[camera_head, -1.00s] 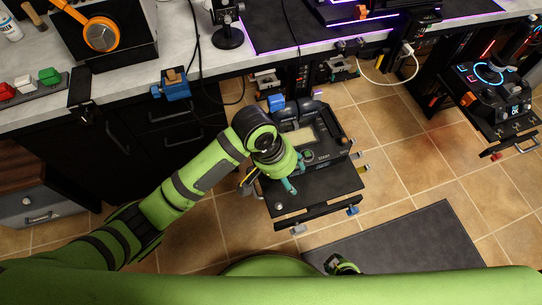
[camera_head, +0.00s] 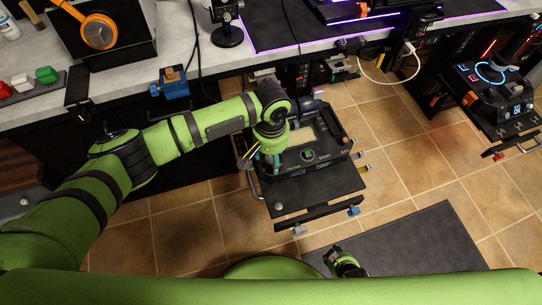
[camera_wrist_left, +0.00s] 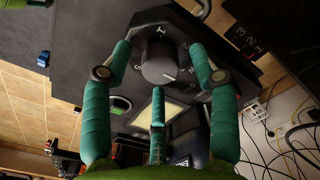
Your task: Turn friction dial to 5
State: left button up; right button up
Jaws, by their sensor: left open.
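The dial (camera_wrist_left: 160,66) is a round dark grey knob with a pale pointer line, on a black panel with white marks around it. The marks are too small to read surely. My left gripper (camera_wrist_left: 160,58) has teal fingers, open and spread on both sides of the dial, with a third finger below it. I cannot tell whether any finger touches the knob. In the head view my left gripper (camera_head: 268,157) is over the left side of the black console (camera_head: 315,195) and hides the dial. My right gripper (camera_head: 344,263) shows only partly at the bottom.
The console has a pale screen (camera_wrist_left: 176,113) and a green button (camera_head: 308,154). A workbench (camera_head: 150,72) with a blue vise (camera_head: 171,86) stands behind. Another control unit (camera_head: 495,95) is at the far right. A dark mat (camera_head: 410,245) lies on the tiled floor.

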pick_arm(q)
jog(key=shift+f, duration=0.3)
jog(key=c, duration=1.2)
jog(key=shift+o, duration=0.2)
jog(key=shift+r, duration=0.1)
